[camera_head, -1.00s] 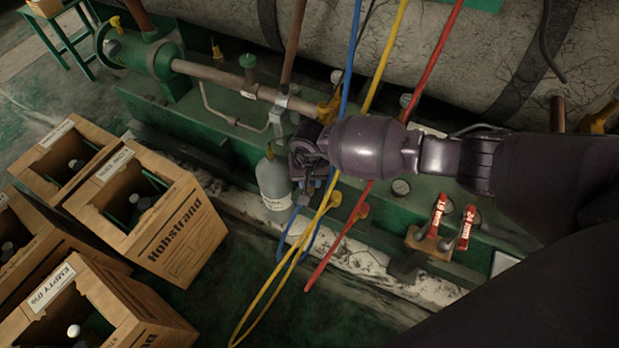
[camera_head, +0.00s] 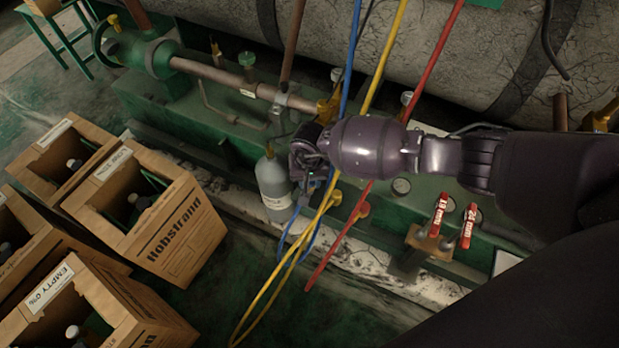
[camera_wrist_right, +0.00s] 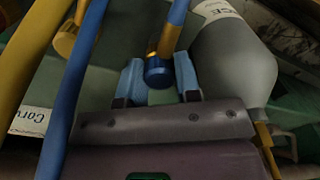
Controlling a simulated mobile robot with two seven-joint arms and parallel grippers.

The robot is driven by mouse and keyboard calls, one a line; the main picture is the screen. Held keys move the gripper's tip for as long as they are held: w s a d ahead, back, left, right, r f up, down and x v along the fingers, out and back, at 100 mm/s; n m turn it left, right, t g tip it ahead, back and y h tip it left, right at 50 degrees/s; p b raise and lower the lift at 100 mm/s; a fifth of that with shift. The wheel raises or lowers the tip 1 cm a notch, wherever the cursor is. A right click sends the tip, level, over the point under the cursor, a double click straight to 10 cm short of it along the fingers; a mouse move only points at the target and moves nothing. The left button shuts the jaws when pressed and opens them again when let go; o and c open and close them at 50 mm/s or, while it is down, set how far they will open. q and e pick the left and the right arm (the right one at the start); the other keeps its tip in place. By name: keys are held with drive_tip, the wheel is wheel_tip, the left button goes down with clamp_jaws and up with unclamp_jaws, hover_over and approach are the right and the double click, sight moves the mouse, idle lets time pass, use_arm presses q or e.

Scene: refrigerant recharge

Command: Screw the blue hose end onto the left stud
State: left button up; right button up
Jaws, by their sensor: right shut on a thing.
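My right gripper (camera_head: 308,168) is beside the grey bottle in the head view, above the green machine base. In the right wrist view its two light-blue fingers (camera_wrist_right: 159,80) are shut on the blue hose end (camera_wrist_right: 157,71), a blue cap below a brass collar. The blue hose (camera_wrist_right: 178,12) rises from that collar. The hose end is hidden behind the gripper in the head view, where a blue hose (camera_head: 350,75) hangs from above. I cannot make out the left stud in either view. My left gripper is not in view.
A grey bottle (camera_head: 272,182) stands close left of the gripper. The yellow hose (camera_head: 384,60) and red hose (camera_head: 436,65) hang nearby. Two red-handled wrenches (camera_head: 439,214) stand in a holder at the right. Cardboard boxes (camera_head: 175,235) fill the lower left.

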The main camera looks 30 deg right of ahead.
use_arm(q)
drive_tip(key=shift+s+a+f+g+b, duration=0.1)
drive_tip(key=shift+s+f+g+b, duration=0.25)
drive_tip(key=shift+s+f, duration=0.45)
use_arm(e)
drive_tip(key=shift+s+f, duration=0.15)
drive_tip(key=shift+f, duration=0.7)
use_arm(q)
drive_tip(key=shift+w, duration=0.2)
use_arm(e)
drive_tip(key=shift+r+m+p, duration=0.1)
drive_tip(key=shift+m+p, duration=0.2)
drive_tip(key=shift+m, duration=1.5)
use_arm(q)
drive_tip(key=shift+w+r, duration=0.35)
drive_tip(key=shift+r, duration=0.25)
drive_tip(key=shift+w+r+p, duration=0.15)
drive_tip(key=shift+p, duration=0.15)
